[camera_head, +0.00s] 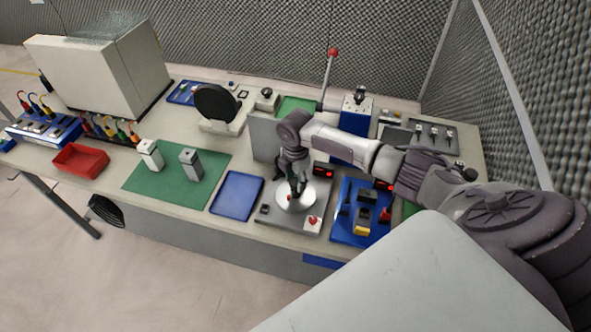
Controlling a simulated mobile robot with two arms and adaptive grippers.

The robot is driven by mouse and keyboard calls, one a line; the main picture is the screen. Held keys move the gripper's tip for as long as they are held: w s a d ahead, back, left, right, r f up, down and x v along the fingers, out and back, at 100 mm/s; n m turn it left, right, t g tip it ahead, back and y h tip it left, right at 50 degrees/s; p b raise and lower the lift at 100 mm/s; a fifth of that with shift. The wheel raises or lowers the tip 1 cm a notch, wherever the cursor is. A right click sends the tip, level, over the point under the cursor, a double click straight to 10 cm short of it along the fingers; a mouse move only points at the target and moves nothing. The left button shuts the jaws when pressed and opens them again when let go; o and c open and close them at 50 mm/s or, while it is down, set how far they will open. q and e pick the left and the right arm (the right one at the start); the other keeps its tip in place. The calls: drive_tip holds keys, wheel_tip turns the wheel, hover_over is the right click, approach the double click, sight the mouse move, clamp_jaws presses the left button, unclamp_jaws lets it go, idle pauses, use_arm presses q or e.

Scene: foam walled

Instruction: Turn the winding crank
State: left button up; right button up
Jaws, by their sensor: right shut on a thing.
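The winding crank unit is a grey box with a round pale disc (306,197) on top, near the front edge of the bench. My right arm reaches in from the right, and my right gripper (294,190) points down over the left part of the disc. It is shut on what appears to be the crank's handle, which is mostly hidden by the fingers. A small red display (322,171) sits behind the disc and a red knob (313,220) in front of it. My left gripper is not in view.
A blue tray (237,195) lies left of the unit. A blue board (349,228) with small blocks lies right of it. A green mat (160,190) bears two upright blocks. A tall lever with a red ball (333,52) stands behind. Foam walls enclose the back and right.

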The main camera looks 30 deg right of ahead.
drive_tip(key=shift+w+d+r+m, duration=0.1)
drive_tip(key=shift+w+m, duration=0.05)
drive_tip(key=shift+m, duration=19.45)
drive_tip(key=shift+m, duration=0.3)
